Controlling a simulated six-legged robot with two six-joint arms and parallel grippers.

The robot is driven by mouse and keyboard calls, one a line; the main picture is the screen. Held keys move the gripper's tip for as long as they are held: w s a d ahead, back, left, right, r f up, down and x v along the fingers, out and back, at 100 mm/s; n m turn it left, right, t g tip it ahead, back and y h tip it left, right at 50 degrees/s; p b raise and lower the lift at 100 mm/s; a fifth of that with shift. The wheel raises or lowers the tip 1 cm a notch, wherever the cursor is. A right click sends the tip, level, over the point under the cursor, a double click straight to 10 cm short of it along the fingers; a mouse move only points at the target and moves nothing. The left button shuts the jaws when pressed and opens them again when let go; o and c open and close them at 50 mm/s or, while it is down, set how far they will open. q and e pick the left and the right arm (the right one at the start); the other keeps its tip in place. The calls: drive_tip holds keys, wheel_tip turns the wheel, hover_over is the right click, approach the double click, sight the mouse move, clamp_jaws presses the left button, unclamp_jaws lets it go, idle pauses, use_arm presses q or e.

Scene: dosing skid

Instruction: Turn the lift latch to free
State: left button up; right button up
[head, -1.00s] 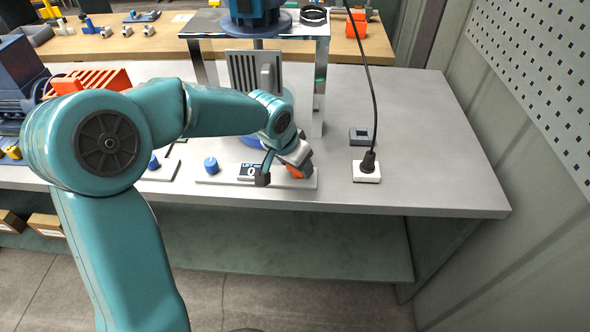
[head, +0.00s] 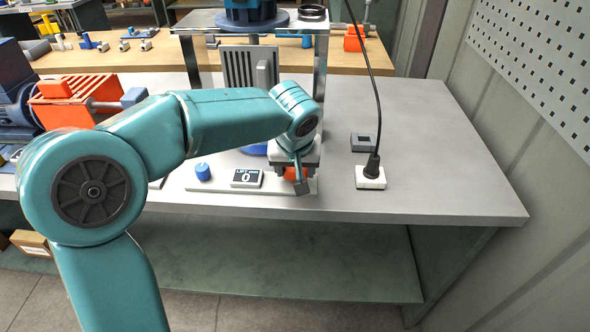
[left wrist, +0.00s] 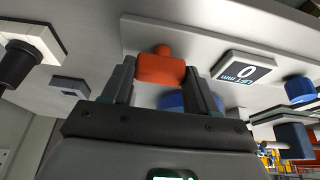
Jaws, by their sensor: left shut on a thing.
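The lift latch is an orange handle (left wrist: 162,70) on a pale panel strip (head: 222,186) at the bench's front edge. In the left wrist view it lies crosswise between my two fingers, with a small orange knob beyond it. My left gripper (left wrist: 160,82) is shut on it. In the head view the latch (head: 292,174) is mostly hidden behind my left gripper (head: 297,177), which reaches down over the strip's right end. Left of it, a lift display (head: 246,178) reads 0; it also shows in the left wrist view (left wrist: 243,67). My right gripper is not in view.
A blue knob (head: 203,172) stands on the strip, left of the display. A white socket block (head: 370,180) with a black plug and hanging cable stands to the right. A grey square block (head: 363,142) lies behind it. The bench's right end is clear.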

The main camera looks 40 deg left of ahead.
use_arm(q)
drive_tip(key=shift+w+r, duration=0.1)
drive_tip(key=shift+r, duration=0.1)
drive_tip(key=o, duration=1)
drive_tip(key=shift+o, duration=0.3)
drive_tip(key=shift+f, duration=0.1)
drive_tip(key=p+v, duration=0.2)
drive_tip(key=v, duration=1.4)
drive_tip(key=shift+p, duration=0.35)
drive_tip(key=shift+s, duration=0.2)
